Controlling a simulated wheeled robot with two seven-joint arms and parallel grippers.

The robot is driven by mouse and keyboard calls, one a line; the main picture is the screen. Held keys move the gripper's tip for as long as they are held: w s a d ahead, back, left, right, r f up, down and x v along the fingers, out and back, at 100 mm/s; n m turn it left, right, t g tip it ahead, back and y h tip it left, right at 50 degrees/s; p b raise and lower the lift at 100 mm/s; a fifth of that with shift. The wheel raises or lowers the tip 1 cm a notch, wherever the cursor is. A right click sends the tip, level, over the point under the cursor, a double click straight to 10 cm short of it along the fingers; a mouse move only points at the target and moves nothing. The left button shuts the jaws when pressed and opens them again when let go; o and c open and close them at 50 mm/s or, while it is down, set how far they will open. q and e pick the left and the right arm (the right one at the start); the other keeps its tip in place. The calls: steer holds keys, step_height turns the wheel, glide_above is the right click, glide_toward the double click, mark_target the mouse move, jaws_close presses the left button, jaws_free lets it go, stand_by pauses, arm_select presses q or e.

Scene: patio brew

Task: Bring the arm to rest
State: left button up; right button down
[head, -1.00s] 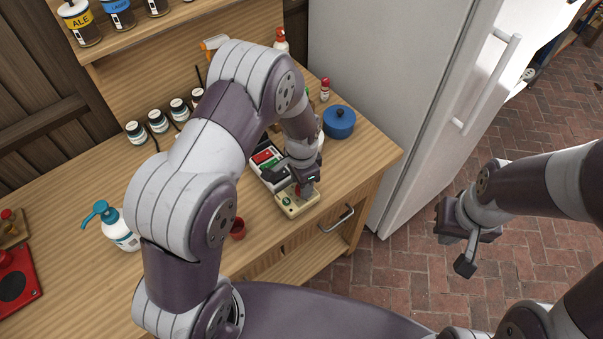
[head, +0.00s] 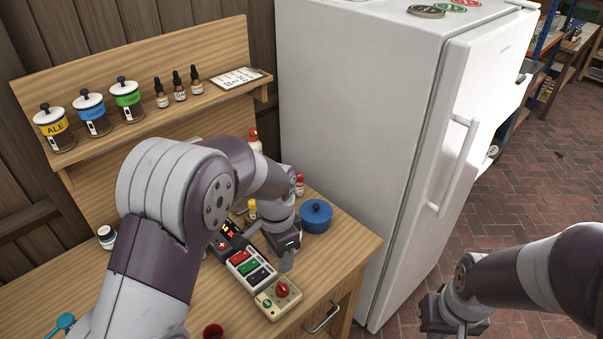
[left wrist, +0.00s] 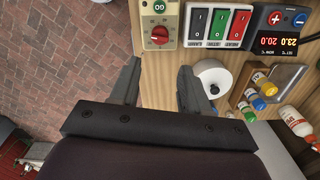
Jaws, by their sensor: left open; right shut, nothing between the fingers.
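My left gripper (head: 287,262) hangs over the right part of the wooden counter, beside the cream timer box (head: 278,297) with a red knob and green button. In the left wrist view its two fingers (left wrist: 157,88) stand apart with nothing between them, and the timer box (left wrist: 159,22) lies beyond them. My right gripper (head: 456,318) is at the lower right over the brick floor, empty; its fingertips are partly cut off by the frame's bottom edge.
A switch box (head: 250,268) and a temperature controller (head: 229,240) adjoin the timer box. A blue pot (head: 316,215) stands right of my left gripper. A white fridge (head: 370,130) stands behind. Jars (head: 92,115) line the shelf. The brick floor (head: 540,190) is open at right.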

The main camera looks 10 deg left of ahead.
arm_select(q)
steer(key=s+a+r+n, duration=0.1)
steer(key=s+a+n, duration=0.1)
steer(key=s+n, duration=0.2)
steer(key=s+a+r+n+t, duration=0.1)
steer(key=s+a+n, duration=0.2)
steer(key=s, duration=0.6)
steer(key=n, duration=0.2)
steer(key=shift+s+a+n, duration=0.3)
steer(key=shift+a, duration=0.05)
steer(key=shift+s+r, duration=0.1)
steer(key=shift+s, duration=0.05)
stand_by(0.5)
